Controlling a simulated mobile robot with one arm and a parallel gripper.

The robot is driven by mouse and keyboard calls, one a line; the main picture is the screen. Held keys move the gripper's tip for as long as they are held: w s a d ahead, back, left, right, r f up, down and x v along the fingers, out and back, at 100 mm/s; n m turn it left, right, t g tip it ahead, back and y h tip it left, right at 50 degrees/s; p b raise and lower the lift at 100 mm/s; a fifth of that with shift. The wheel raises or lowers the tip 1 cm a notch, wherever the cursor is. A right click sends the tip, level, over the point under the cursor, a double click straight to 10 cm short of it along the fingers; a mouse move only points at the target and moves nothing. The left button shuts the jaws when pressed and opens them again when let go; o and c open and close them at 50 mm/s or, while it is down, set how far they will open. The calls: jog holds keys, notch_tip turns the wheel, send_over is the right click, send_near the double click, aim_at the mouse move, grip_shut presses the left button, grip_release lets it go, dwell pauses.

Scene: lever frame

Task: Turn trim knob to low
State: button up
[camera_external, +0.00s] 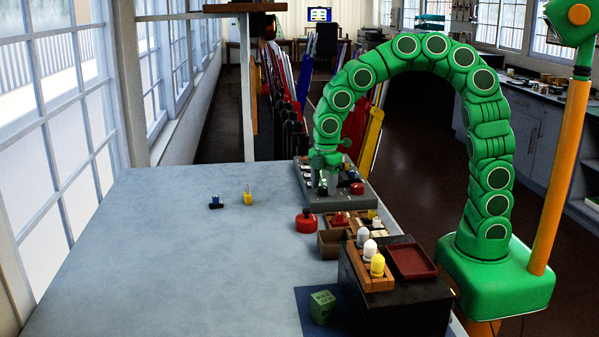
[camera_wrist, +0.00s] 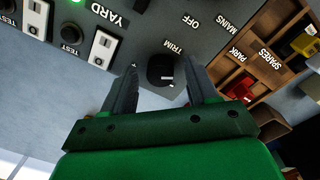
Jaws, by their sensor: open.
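The trim knob (camera_wrist: 160,70) is a round black knob with a white mark on its edge, on a grey panel (camera_wrist: 205,50) in the wrist view. The word TRIM is printed beside it, upside down in this view. My gripper (camera_wrist: 163,80) is open, with one finger on each side of the knob and visible gaps to it. I cannot tell how deep the fingertips reach. In the external view my gripper (camera_external: 325,182) points down over the panel (camera_external: 345,203), and the knob cannot be made out there.
White switches (camera_wrist: 103,47) and black TEST buttons (camera_wrist: 71,33) lie left of the knob. A wooden tray (camera_wrist: 262,68) marked PARK and SPARES holds red and yellow pieces at right. A red round piece (camera_external: 306,222) stands near the panel.

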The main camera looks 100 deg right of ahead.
aim_at(326, 188)
notch_tip(326, 188, up, 8)
jog(key=shift+a+f, duration=0.1)
jog(key=shift+f, duration=0.15)
jog(key=shift+s, duration=0.1)
dwell(0.4)
jog(key=shift+s+a+r, duration=0.1)
jog(key=shift+s+a, duration=0.05)
jog(key=shift+a, duration=0.15)
jog(key=s+a+r+m, duration=0.2)
jog(key=s+a, duration=1)
jog(key=s+a+f+m+g, duration=0.1)
jog(key=s+a+m, duration=0.2)
jog(key=s, duration=0.5)
jog(key=s+a+f+m+g, duration=0.1)
jog(key=s+a+f+m, duration=0.1)
jog(key=s, duration=0.7)
jog(key=shift+a+f+m, duration=0.15)
jog(key=shift+a+m, duration=0.45)
jog(key=shift+a, duration=0.3)
